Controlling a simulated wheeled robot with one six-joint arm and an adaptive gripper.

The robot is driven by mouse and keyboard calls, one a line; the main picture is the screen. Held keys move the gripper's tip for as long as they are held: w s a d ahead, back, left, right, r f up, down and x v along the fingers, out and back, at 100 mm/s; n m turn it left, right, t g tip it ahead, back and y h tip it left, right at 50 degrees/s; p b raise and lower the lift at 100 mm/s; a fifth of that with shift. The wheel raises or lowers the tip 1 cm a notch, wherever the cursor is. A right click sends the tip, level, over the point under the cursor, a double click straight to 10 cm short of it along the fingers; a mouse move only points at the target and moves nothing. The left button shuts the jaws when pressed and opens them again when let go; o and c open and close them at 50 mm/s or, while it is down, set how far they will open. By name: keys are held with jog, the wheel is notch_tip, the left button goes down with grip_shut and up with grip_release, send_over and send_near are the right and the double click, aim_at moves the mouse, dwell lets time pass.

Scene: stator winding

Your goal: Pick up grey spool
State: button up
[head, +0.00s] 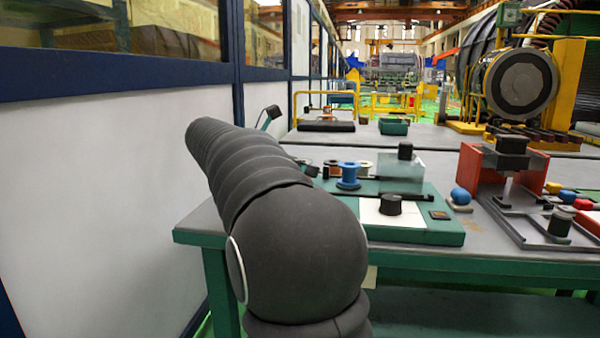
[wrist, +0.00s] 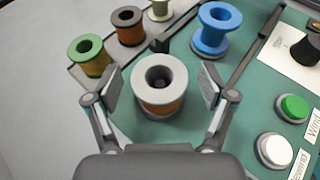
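The grey spool (wrist: 160,76) has a pale grey flange with a dark centre hole and copper-coloured winding below. It stands upright on the green board in the wrist view. My gripper (wrist: 162,94) is open, with one finger on each side of the spool; gaps show between both finger pads and the spool. In the head view my dark arm reaches over the bench and hides the gripper and the grey spool.
A green spool (wrist: 90,54), a brown spool (wrist: 128,26) and a blue spool (wrist: 215,30) stand close by. A green button (wrist: 292,107) and a white button (wrist: 274,150) are at the right. A clear block (head: 402,172) stands on the green board (head: 440,231).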

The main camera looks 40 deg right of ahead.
jog(key=c, duration=1.2)
jog(key=shift+o, duration=0.2)
jog(key=shift+r, duration=0.1)
